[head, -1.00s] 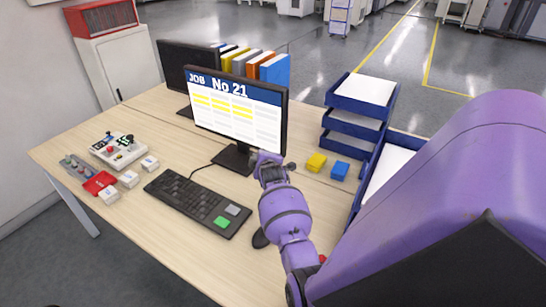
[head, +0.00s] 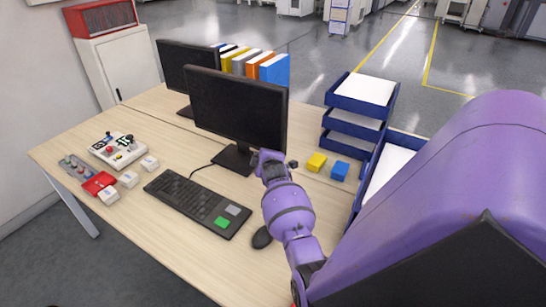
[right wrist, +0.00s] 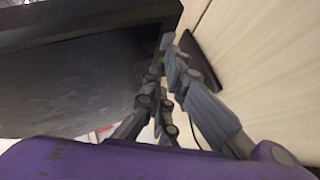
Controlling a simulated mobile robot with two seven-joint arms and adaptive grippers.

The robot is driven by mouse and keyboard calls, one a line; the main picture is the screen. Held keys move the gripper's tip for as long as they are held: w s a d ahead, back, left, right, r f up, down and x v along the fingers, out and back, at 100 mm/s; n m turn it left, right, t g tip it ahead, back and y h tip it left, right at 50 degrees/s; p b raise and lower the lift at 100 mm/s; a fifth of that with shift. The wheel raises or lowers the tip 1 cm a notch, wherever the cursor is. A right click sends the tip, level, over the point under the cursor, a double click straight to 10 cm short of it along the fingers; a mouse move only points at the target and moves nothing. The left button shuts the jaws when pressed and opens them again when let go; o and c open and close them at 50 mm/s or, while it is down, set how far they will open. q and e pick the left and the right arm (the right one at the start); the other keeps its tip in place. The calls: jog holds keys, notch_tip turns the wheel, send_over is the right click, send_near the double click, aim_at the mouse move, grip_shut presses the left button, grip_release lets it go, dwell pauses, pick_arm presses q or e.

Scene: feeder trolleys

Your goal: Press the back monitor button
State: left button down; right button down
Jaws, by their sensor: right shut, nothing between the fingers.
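The nearer black monitor (head: 238,108) stands on the desk with its screen dark. A second black monitor (head: 186,66) stands behind it to the left, its screen dark too. My right gripper (head: 272,158) is at the lower right corner of the nearer monitor, largely hidden by my wrist. In the right wrist view its shut, empty fingers (right wrist: 167,44) reach to the monitor's dark edge (right wrist: 90,32). A small green spot shows beside the fingertips. No button is clearly visible, and I cannot tell whether the fingers touch the monitor. My left gripper is not in view.
A keyboard (head: 198,204) and mouse (head: 262,237) lie in front. Binders (head: 274,70) stand behind. A control box (head: 118,149) and small boxes are at left.

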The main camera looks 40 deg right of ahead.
jog(key=shift+s+a, duration=0.15)
jog(key=shift+a, duration=0.4)
jog(key=s+a, duration=0.1)
jog(key=a, duration=0.4)
jog(key=shift+s+a+p, duration=0.3)
jog(key=shift+s+a, duration=0.05)
jog(key=shift+a, duration=0.05)
jog(key=shift+s+f, duration=0.1)
